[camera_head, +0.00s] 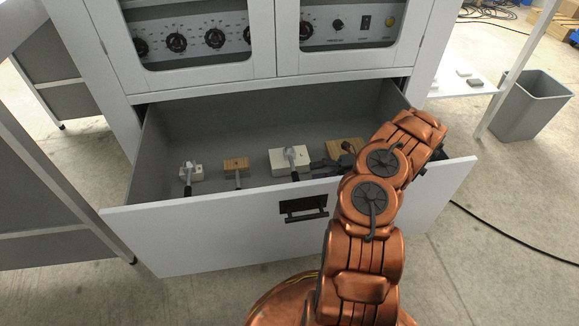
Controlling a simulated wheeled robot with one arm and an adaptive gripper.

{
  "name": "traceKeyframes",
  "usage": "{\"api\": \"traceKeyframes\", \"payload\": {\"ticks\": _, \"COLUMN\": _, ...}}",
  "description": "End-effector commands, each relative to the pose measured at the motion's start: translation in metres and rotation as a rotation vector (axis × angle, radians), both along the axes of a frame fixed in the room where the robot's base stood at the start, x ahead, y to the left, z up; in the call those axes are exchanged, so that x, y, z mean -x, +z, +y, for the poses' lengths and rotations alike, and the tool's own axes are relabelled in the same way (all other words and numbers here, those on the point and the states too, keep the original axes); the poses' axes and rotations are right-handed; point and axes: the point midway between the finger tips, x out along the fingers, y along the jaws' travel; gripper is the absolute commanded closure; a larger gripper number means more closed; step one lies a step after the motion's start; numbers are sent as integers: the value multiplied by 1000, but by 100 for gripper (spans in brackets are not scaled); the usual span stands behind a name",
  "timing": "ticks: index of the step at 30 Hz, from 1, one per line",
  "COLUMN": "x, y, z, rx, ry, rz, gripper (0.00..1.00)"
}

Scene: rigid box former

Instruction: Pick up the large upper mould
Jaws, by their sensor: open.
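Inside the open drawer, two larger blocks sit to the right of two smaller ones. One larger block is white (279,158), with a grey, dark-ended handle (291,158) on it. The other is wooden (337,149) and partly hidden by my arm. I cannot tell for certain which is the large upper mould. My gripper (312,168) is dark and open, reaching in from the right beside the white block, near its handle. The fingertips are small here, and contact with the handle cannot be made out.
A small white block (195,172) and a small wooden block (236,164), each with a handle, stand on the left in the grey drawer (220,132). The drawer front (190,232) with its black pull (304,209) rises before them. A cabinet panel overhangs behind. A grey bin (528,104) stands right.

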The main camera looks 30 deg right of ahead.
Motion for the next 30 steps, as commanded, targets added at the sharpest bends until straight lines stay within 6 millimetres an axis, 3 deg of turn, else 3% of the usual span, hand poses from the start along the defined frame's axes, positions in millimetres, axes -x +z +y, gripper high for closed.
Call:
{"api": "traceKeyframes", "payload": {"ticks": 17, "x": -13, "y": -13, "z": 26, "rx": -10, "ry": -12, "rz": 11, "gripper": 46}}
{"api": "traceKeyframes", "payload": {"ticks": 30, "x": -30, "y": -21, "z": 66, "rx": -8, "ry": -10, "rz": 10, "gripper": 46}}
